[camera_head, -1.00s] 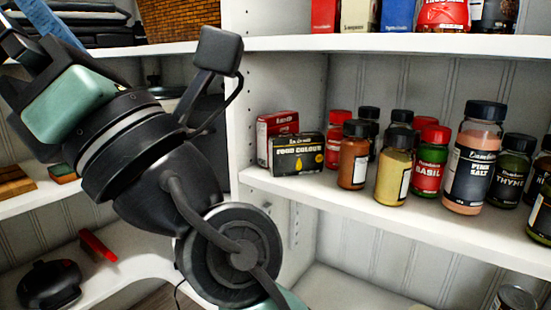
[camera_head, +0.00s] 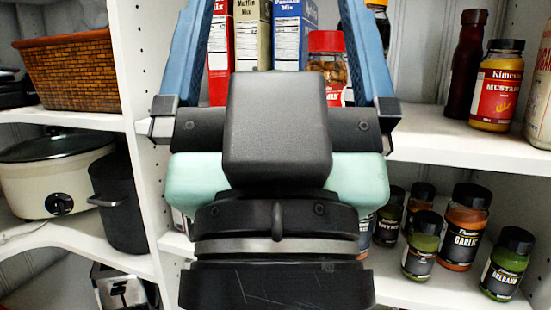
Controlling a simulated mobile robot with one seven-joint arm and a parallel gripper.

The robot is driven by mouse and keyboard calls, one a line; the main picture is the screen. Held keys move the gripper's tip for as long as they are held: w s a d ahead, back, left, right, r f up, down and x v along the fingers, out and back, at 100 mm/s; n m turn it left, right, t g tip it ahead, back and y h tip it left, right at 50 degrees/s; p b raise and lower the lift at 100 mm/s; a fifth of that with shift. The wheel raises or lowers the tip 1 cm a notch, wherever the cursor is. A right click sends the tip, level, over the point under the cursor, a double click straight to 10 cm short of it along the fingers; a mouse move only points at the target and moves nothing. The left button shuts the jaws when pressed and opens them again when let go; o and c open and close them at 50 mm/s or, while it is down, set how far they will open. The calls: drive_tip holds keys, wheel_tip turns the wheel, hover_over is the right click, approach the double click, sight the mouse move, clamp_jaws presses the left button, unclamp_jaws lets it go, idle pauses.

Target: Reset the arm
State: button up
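My gripper (camera_head: 272,20) is in the middle of the head view, pointing up and away toward the upper shelf. Its two blue fingers stand wide apart, and their tips reach the top edge of the picture. I see nothing held between them. Boxes and a red-lidded jar (camera_head: 327,65) show between the fingers, apparently behind on the shelf. My black and pale green wrist hides the middle of the shelving.
The upper right shelf (camera_head: 470,150) holds a mustard jar (camera_head: 495,88) and a dark bottle (camera_head: 466,58). Several spice jars, including garlic (camera_head: 463,228), stand below. At left are a wicker basket (camera_head: 68,72), a slow cooker (camera_head: 50,175) and a black pot (camera_head: 122,205).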

wheel_tip(320, 180, up, 27)
drive_tip(key=p, duration=2.5)
drive_tip(key=shift+r, duration=0.2)
drive_tip(key=shift+f, duration=0.1)
